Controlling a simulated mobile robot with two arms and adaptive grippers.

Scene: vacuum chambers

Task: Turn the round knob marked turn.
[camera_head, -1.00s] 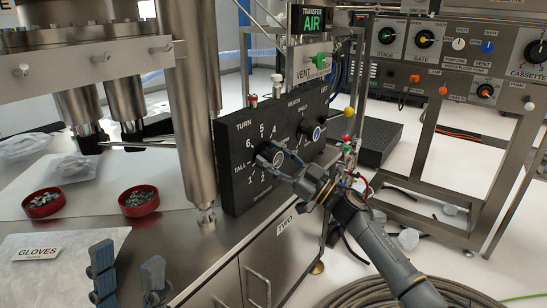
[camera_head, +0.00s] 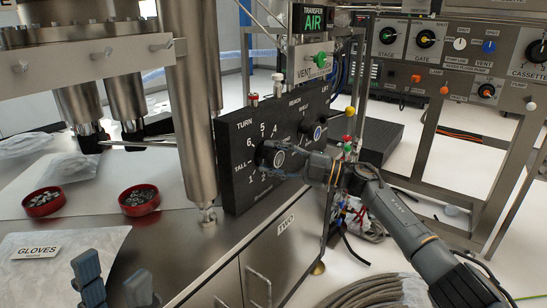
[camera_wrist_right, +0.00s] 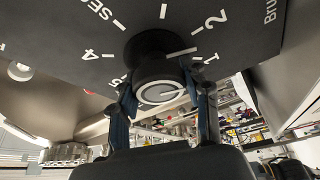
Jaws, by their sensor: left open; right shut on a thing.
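The round TURN knob (camera_head: 266,152) sits on the front of a black panel (camera_head: 236,190), with a ring of numbers around it. My right gripper (camera_head: 279,158) is shut on this knob, its arm coming in from the right. In the right wrist view the knob (camera_wrist_right: 160,88), with a pale ring on its end face, lies between the two fingers of the right gripper (camera_wrist_right: 163,98). The fingers hide part of the knob in the head view. My left gripper (camera_head: 115,285) is open and empty at the bottom left, low in the picture.
A second knob (camera_head: 316,132) is on the same panel to the right. A steel column (camera_head: 188,100) stands just left of the panel. Two red dishes (camera_head: 43,202) (camera_head: 139,200) and a GLOVES bag (camera_head: 65,255) lie on the bench. A control rack (camera_head: 450,60) stands at the right.

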